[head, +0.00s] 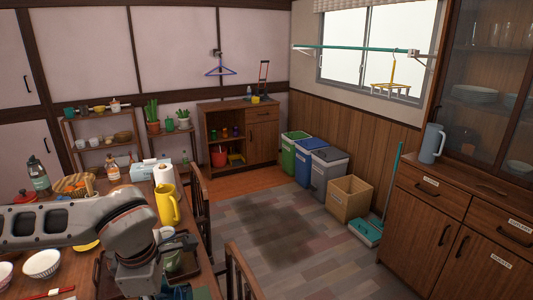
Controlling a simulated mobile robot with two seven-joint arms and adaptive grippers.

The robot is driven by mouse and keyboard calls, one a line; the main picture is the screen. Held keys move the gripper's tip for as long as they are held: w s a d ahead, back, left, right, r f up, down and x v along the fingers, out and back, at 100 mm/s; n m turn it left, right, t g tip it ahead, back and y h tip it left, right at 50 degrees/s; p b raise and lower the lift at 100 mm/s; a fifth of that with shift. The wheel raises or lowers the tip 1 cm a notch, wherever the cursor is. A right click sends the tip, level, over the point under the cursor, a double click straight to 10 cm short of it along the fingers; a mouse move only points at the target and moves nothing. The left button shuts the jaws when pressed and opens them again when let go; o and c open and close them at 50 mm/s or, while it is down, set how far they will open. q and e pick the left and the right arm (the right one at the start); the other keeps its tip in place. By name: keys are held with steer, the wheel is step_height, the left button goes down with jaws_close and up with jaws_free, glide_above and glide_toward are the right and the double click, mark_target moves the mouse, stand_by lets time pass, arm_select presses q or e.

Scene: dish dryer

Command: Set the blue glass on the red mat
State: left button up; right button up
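I cannot make out a blue glass or a red mat in the head view. My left arm crosses the table from the left. Its end, with my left gripper (143,280), points down over the table at the bottom of the view. Its fingers are not clear, so I cannot tell whether it is open or shut. A greenish cup (172,261) stands just right of my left gripper on a dark tray (193,269). My arm hides part of the table. My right gripper is not in view.
A yellow pitcher (168,208), a paper roll (163,174) and a white bowl (42,263) stand on the table (75,283). Chairs (240,274) line its right side. A blue-grey jug (432,143) stands on the right cabinet (432,215). The floor between is open.

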arm_select(q)
steer(key=m, duration=0.3)
steer(key=m+h, duration=0.1)
steer(key=m, duration=0.1)
steer(key=shift+a, duration=0.25)
steer(key=m, duration=0.4)
steer(key=shift+w+a+m+h, duration=0.1)
steer(key=shift+a+m+h, duration=0.1)
steer(key=shift+m+h, duration=0.15)
steer(key=m, duration=0.4)
steer(key=m+g, duration=0.1)
steer(key=m, duration=0.1)
steer(key=shift+w+a+r+h, duration=0.1)
steer(key=shift+a+r+h, duration=0.05)
steer(key=shift+a+h, duration=0.15)
steer(key=m, duration=0.2)
steer(key=m+g, duration=0.1)
steer(key=m, duration=0.1)
steer(key=shift+w+a+m, duration=0.1)
steer(key=shift+a+m, duration=0.25)
steer(key=shift+a, duration=0.05)
steer(key=shift+d, duration=0.1)
